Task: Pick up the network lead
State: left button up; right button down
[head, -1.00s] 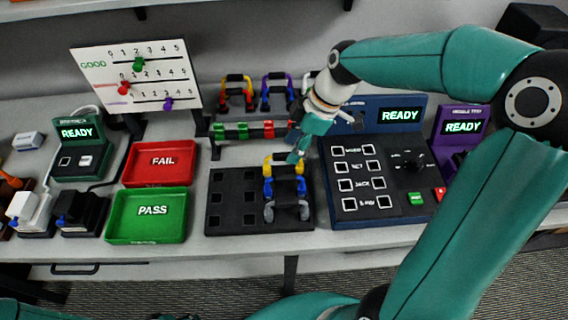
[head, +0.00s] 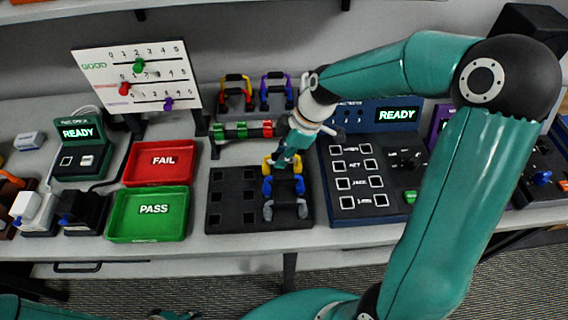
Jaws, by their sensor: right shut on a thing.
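Leads with coloured handles lie in the right column of a black slotted tray (head: 233,172): a yellow one (head: 269,166) at the back, a blue one (head: 284,188) in the middle and a grey one (head: 286,210) in front. I cannot tell from any label which is the network lead. My right gripper (head: 283,163) points down over the yellow lead and is shut on it, hiding most of its handle. The yellow lead still appears to be at its place in the tray. My left gripper does not show.
A blue tester (head: 345,212) with a READY screen stands close on the right. The red FAIL tray (head: 160,176) and green PASS tray (head: 148,229) are on the left.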

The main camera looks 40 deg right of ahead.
jog(key=shift+r, duration=0.15)
notch_tip(320, 180, up, 23)
jog(key=p, duration=0.2)
dwell(0.8)
jog(key=shift+f, duration=0.2)
